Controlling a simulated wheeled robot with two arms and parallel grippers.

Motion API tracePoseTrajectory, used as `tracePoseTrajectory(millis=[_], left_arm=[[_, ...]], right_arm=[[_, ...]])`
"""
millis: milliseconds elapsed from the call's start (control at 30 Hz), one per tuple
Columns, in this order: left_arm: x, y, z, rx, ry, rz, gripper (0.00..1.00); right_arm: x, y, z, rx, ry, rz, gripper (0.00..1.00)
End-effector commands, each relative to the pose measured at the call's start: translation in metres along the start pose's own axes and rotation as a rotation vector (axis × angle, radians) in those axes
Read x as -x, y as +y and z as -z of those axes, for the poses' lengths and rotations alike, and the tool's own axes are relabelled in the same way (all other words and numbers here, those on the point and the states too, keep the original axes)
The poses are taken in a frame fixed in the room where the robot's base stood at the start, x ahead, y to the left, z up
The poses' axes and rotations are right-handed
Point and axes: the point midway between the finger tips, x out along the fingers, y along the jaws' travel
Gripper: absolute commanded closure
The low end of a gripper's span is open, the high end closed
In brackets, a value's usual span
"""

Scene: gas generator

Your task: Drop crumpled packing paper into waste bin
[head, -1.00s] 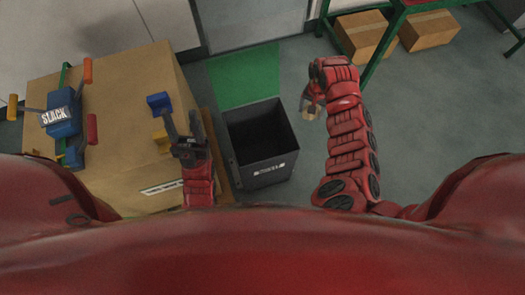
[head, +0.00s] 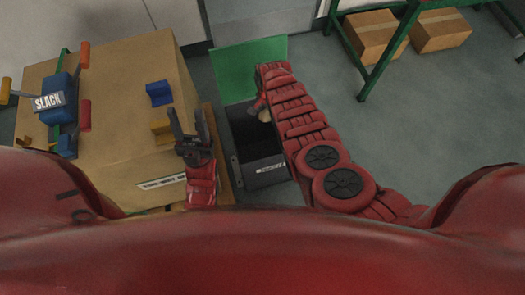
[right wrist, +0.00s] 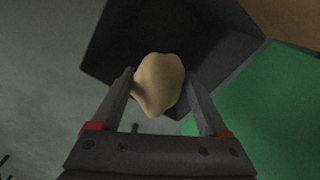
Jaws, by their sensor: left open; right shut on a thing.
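The crumpled packing paper (right wrist: 158,85) is a tan lump held between the fingers of my right gripper (right wrist: 160,92) in the right wrist view. In the head view a small part of the paper (head: 264,116) shows beside my right arm, over the bin opening. The waste bin (head: 262,172) is dark grey with a label on its front; my right arm covers its right part. Its dark interior (right wrist: 160,28) lies behind the paper in the right wrist view. My left gripper (head: 191,128) is open and empty above the cardboard-coloured bench top.
The brown bench top (head: 115,100) left of the bin carries a blue block (head: 159,93), a yellow block (head: 161,126) and a blue device marked SLACK (head: 60,105). Cardboard boxes (head: 375,37) sit by a green-framed rack (head: 384,62).

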Motion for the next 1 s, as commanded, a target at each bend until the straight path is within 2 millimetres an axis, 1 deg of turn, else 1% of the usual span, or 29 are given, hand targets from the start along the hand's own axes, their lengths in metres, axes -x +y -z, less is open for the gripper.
tracePoseTrajectory(millis=[167,400,500,600,833,867,900,967,1000], left_arm=[[0.018,0.001,-0.003,0.000,0.000,0.000,0.50],[0.049,0.002,-0.008,0.000,0.000,0.000,0.50],[0.057,0.003,-0.010,0.000,0.000,0.000,0.50],[0.059,0.003,-0.010,0.000,0.000,0.000,0.50],[0.057,0.003,-0.010,0.000,0.000,0.000,0.50],[0.057,0.003,-0.010,0.000,0.000,0.000,0.50],[0.057,0.003,-0.010,0.000,0.000,0.000,0.50],[0.057,0.003,-0.010,0.000,0.000,0.000,0.50],[0.057,0.003,-0.010,0.000,0.000,0.000,0.50]], right_arm=[[-0.018,0.001,0.000,0.000,-0.001,-0.001,0.74],[-0.050,0.001,0.000,-0.001,-0.001,-0.002,0.74],[-0.057,0.001,0.000,-0.001,-0.001,-0.002,0.74],[-0.059,0.001,0.000,-0.001,-0.002,-0.002,0.74],[-0.058,0.001,0.000,0.000,-0.002,-0.002,0.74],[-0.058,0.001,0.000,0.000,-0.002,-0.002,0.17],[-0.058,0.001,0.000,-0.001,-0.002,-0.002,0.10],[-0.058,0.001,0.000,-0.001,-0.002,-0.002,0.00],[-0.058,0.001,0.000,-0.001,-0.002,-0.002,0.00]])
